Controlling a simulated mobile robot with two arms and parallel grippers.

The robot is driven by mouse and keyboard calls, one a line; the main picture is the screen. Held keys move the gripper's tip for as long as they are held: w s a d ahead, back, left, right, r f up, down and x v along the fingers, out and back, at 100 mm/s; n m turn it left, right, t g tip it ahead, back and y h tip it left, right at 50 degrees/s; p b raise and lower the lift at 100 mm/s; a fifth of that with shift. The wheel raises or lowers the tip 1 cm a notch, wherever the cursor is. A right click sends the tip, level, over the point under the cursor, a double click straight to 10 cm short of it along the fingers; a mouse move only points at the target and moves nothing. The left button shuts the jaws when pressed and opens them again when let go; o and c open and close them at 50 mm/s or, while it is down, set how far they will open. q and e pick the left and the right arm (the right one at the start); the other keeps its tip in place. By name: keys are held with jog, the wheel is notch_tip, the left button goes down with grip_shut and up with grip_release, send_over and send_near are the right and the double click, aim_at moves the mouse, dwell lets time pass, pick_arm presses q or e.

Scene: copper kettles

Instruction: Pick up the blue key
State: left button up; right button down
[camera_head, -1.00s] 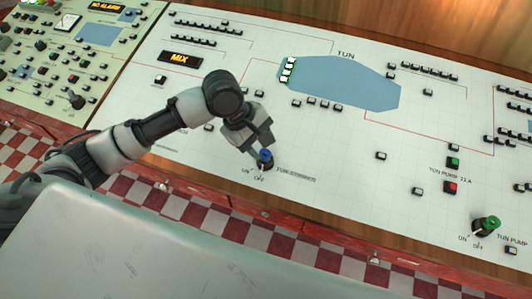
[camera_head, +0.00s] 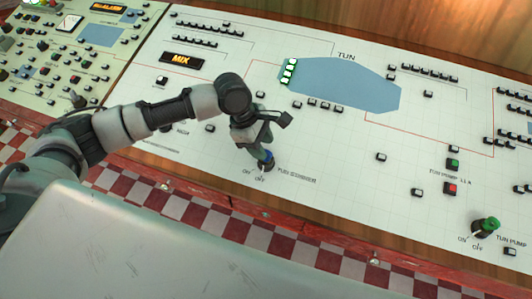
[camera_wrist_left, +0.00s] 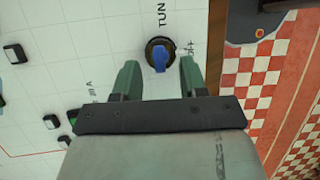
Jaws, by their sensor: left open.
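The blue key (camera_head: 268,156) stands in its round switch on the white control panel, between the ON/OFF marks and the "TUN" label. In the left wrist view the blue key (camera_wrist_left: 159,56) sits in a dark round base just past the fingertips, centred between them. My left gripper (camera_head: 260,152) is right at the key, partly covering it in the head view. In the left wrist view, the gripper (camera_wrist_left: 159,72) has its two green fingers apart with nothing between them. I cannot tell whether a finger touches the key. My right gripper is not in view.
A green key (camera_head: 487,224) stands in another switch at the lower right of the panel. Green (camera_head: 453,163) and red (camera_head: 450,188) buttons lie left of it.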

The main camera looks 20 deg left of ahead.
pick_arm(q)
jog(key=shift+x, duration=1.45)
jog(key=shift+r, duration=0.1)
grip_shut()
